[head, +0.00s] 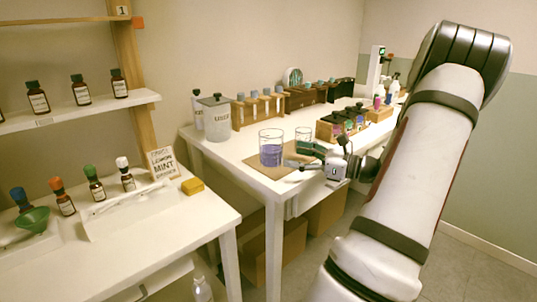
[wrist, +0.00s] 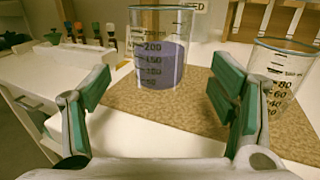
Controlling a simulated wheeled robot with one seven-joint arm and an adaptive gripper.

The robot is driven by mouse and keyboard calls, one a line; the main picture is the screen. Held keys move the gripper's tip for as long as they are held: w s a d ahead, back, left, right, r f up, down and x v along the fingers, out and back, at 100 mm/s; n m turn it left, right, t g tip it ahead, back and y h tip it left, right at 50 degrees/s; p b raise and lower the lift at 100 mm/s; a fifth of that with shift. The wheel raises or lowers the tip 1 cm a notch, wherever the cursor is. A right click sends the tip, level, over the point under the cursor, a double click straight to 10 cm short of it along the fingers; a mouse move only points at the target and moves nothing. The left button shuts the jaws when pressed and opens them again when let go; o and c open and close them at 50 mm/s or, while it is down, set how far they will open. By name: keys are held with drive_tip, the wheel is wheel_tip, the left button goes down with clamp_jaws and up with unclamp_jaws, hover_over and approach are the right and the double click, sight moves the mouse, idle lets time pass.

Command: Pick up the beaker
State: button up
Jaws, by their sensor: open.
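A clear glass beaker (head: 271,155) with purple liquid stands upright on a brown mat (head: 257,166) on the white table. In the wrist view the beaker (wrist: 160,62) stands ahead between my fingertips, with dark volume marks on its side. A smaller, empty-looking beaker (head: 304,135) stands to its right; in the wrist view this smaller beaker (wrist: 284,68) is partly hidden behind my right finger. My gripper (head: 299,156) reaches in from the right, low over the mat. In the wrist view my gripper (wrist: 160,98) is open with green pads wide apart and nothing between them. The fingers appear short of the purple-liquid beaker.
Behind stand a rack of tubes (head: 258,108) and a grey lidded container (head: 215,118). Wooden boxes of small bottles (head: 341,124) stand to the right. A separate white table (head: 150,235) at left holds dropper bottles and a yellow block (head: 192,186).

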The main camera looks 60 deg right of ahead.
sight(281, 151)
drive_tip(key=w, duration=0.2)
drive_tip(key=w+a+b, duration=0.1)
drive_tip(key=w, duration=0.5)
drive_tip(key=shift+a+r+b, duration=0.15)
drive_tip(key=shift+b, duration=0.15)
drive_tip(key=shift+c, duration=0.6)
drive_tip(key=c, duration=1.4)
